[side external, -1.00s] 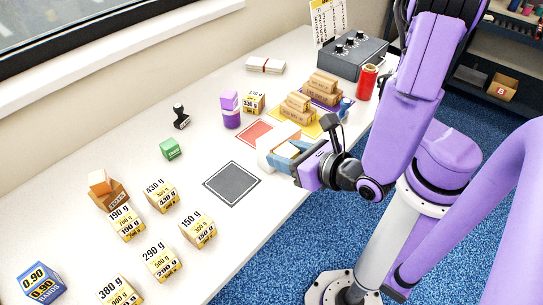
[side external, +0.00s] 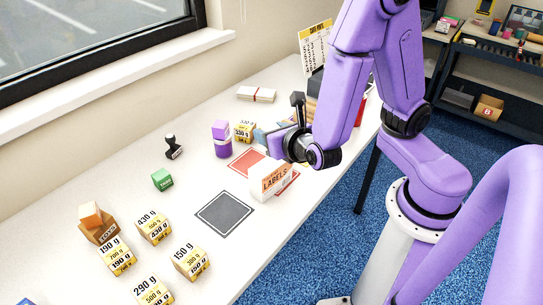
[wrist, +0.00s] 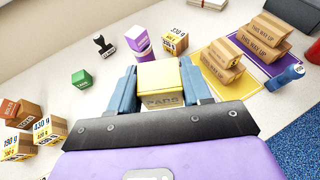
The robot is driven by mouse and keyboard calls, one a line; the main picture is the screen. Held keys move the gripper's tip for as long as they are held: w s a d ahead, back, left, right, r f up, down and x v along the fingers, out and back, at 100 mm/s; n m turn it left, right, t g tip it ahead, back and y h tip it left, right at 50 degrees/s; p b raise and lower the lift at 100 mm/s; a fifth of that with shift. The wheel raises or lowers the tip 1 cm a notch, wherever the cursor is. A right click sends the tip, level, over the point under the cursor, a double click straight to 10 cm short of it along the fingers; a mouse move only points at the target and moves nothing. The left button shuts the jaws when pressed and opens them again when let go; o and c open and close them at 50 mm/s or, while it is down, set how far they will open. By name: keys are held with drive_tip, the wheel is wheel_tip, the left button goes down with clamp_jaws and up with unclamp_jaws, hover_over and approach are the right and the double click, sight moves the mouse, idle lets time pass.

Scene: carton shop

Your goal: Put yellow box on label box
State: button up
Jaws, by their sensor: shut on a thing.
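The yellow box (wrist: 158,75), with PADS on its near face, is between the two blue fingers of my gripper (wrist: 166,85) in the wrist view. My gripper is shut on it. In the side view my gripper (side external: 268,136) is behind the label box, over the back part of the work area, and the yellow box is hidden there. I cannot tell how high it is held. The white and orange label box (side external: 271,179), marked LABELS, stands upright on the red mat (side external: 246,160), apart from my gripper. It is out of the wrist view.
Tan cartons (wrist: 222,62) are stacked on yellow and purple mats at the right, with a blue item (wrist: 285,77) beside them. A purple stack (side external: 221,139) and a weight-marked cube (side external: 244,131) stand at the back. The grey mat (side external: 224,213) is empty.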

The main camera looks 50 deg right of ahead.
sight(271, 164)
drive_tip(key=shift+f, duration=3.1)
drive_tip(key=shift+f, duration=0.1)
drive_tip(key=o, duration=1)
drive_tip(key=shift+o, duration=0.2)
